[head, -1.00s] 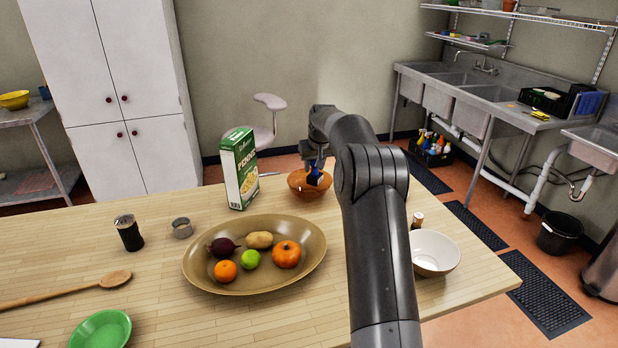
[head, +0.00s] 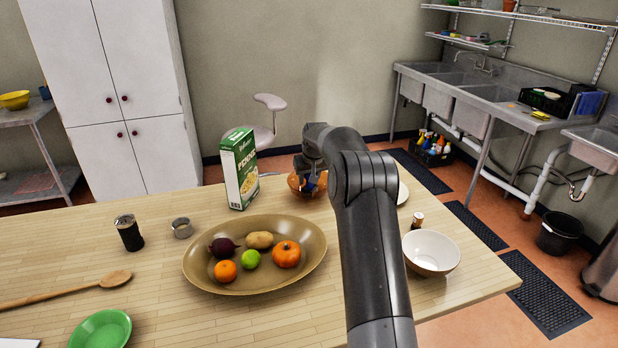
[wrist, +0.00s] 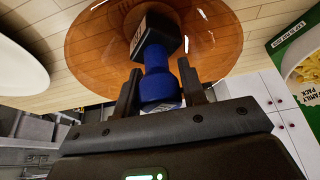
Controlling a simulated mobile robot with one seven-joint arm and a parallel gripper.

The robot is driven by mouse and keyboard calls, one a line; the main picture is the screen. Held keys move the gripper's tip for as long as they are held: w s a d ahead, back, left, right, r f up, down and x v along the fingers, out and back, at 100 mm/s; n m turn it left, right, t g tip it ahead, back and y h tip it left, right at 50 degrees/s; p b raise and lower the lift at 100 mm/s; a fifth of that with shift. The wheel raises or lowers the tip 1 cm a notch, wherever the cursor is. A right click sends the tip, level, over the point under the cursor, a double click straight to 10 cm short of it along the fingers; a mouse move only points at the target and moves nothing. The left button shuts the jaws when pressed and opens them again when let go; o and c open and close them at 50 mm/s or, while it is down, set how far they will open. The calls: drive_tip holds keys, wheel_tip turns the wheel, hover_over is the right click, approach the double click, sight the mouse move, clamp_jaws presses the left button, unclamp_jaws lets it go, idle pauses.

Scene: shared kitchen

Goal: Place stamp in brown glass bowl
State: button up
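The stamp, with a blue handle (wrist: 158,88) and a black base, is between the fingers of my gripper (wrist: 160,80) in the wrist view. The fingers are shut on the handle's knob. The base points into the opening of the brown glass bowl (wrist: 90,52); I cannot tell whether it touches the glass. In the head view the bowl (head: 296,186) stands near the table's far edge, partly hidden by my gripper (head: 312,178).
A green and white penne box (head: 239,170) stands left of the bowl. A brown platter (head: 205,279) with fruit and vegetables lies in front. A white bowl (head: 431,253), a small bottle (head: 417,220) and a white plate (head: 403,193) are to the right.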

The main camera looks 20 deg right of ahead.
drive_tip(key=o, duration=0.3)
drive_tip(key=v, duration=1.1)
drive_tip(key=s+a+r, duration=0.3)
drive_tip(key=s+r, duration=0.1)
drive_tip(key=s, duration=0.4)
drive_tip(key=s+a+r, duration=0.3)
drive_tip(key=s+r, duration=0.2)
drive_tip(key=s, duration=0.3)
drive_tip(key=s+a+r, duration=0.3)
drive_tip(key=s+r, duration=0.1)
drive_tip(key=s, duration=0.4)
drive_tip(key=shift+t, duration=0.5)
drive_tip(key=s+a+f, duration=0.1)
drive_tip(key=s+f, duration=0.1)
drive_tip(key=s, duration=0.7)
drive_tip(key=s+a+f, duration=0.1)
drive_tip(key=s+f, duration=0.2)
drive_tip(key=s, duration=0.6)
drive_tip(key=s+a+f, duration=0.1)
drive_tip(key=s+f, duration=0.2)
drive_tip(key=s, duration=0.6)
drive_tip(key=shift+s+a+f, duration=0.15)
drive_tip(key=shift+s+a, duration=0.05)
drive_tip(key=shift+a, duration=0.05)
